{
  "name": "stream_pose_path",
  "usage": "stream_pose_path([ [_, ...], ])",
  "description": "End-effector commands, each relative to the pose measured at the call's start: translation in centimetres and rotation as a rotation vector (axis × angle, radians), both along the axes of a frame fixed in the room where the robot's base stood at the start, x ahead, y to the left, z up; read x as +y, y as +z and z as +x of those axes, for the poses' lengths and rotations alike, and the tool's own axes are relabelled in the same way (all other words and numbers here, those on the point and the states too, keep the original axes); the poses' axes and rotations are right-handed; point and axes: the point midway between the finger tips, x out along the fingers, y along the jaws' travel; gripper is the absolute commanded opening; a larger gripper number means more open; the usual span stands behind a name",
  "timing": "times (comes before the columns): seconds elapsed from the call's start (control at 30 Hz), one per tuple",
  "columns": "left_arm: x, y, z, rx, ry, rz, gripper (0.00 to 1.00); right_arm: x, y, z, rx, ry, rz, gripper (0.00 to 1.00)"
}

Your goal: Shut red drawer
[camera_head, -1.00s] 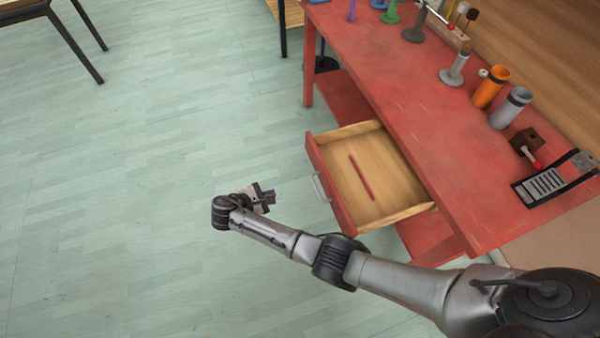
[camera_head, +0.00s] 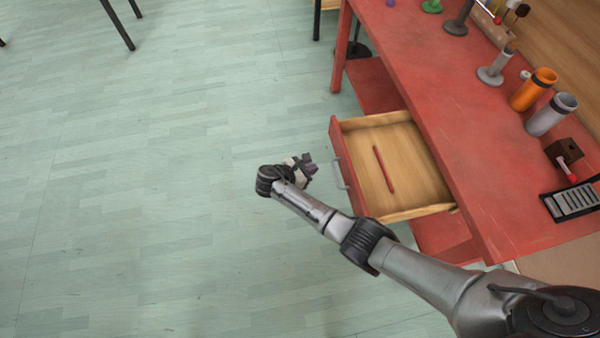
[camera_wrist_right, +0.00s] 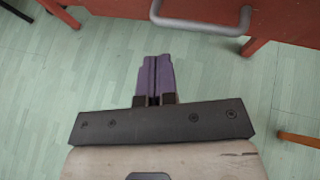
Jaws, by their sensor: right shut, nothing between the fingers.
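The red drawer (camera_head: 353,170) is pulled well out from the red table in the head view. Its wooden inside shows, with a thin red stick (camera_head: 384,169) lying in it. A grey bar handle (camera_head: 340,175) is on the drawer's front; the handle also shows at the top of the right wrist view (camera_wrist_right: 200,27). My right gripper (camera_head: 309,166) is to the left of the drawer front, apart from it. Its purple fingers (camera_wrist_right: 154,80) are shut together with nothing between them, short of the handle. My left gripper is not in view.
The red table (camera_head: 450,110) holds an orange cup (camera_head: 533,92), a grey cup (camera_head: 551,115), a brown block (camera_head: 563,153) and a grater-like tool (camera_head: 572,202). Below is a red lower shelf (camera_head: 375,88). The green floor (camera_head: 150,190) left of the drawer is clear.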

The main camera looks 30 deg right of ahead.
Motion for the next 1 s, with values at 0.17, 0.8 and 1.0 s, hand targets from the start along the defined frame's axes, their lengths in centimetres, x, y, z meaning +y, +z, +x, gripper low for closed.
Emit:
stream_pose_path([
  [0.17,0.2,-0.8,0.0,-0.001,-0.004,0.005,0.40,-2.7,-1.1,0.1,-0.001,0.000,-0.002,0.00],
  [0.8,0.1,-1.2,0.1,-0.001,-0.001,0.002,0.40,-5.5,-1.5,0.2,0.000,0.001,0.001,0.00],
  [1.0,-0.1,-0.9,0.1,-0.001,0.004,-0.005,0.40,-5.7,-1.4,0.1,0.000,-0.001,0.000,0.00],
])
